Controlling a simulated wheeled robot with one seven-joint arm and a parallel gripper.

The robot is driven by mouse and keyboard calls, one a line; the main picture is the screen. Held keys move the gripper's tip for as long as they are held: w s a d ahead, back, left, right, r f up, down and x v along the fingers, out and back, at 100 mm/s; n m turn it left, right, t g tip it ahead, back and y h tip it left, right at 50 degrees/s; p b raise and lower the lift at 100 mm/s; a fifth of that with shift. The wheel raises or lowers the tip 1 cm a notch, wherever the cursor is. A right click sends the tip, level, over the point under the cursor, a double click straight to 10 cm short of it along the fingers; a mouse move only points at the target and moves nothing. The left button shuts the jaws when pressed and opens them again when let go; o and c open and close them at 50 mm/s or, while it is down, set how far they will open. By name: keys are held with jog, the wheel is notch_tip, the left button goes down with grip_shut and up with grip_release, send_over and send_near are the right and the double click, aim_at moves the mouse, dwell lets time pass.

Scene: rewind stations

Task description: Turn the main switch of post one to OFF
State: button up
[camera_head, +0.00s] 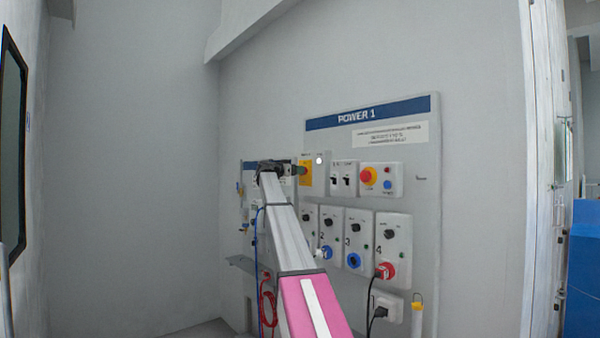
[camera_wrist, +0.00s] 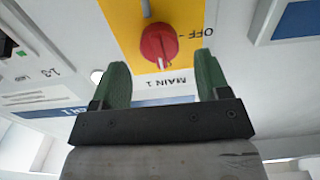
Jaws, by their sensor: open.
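The main switch is a red rotary knob (camera_wrist: 158,43) on a yellow plate (camera_wrist: 126,22) in the wrist view. The lettering reads upside down there: "MAIN 1" below the knob, "OFF" to its right. The knob's pale mark points down in the picture, toward "MAIN 1", not at "OFF". My gripper (camera_wrist: 162,62) is open, its green fingers to the left and right of the knob in the picture. No contact shows; the remaining distance is unclear. In the head view my gripper (camera_head: 285,169) is at the yellow plate (camera_head: 305,175), and the knob is hidden behind it.
The "POWER 1" board (camera_head: 425,130) also carries two black switches (camera_head: 342,180), a red button (camera_head: 368,176) and several numbered socket units below. A red cable (camera_head: 267,300) hangs left of my arm.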

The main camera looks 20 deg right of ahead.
jog(key=shift+x, duration=1.5)
jog(key=c, duration=0.9)
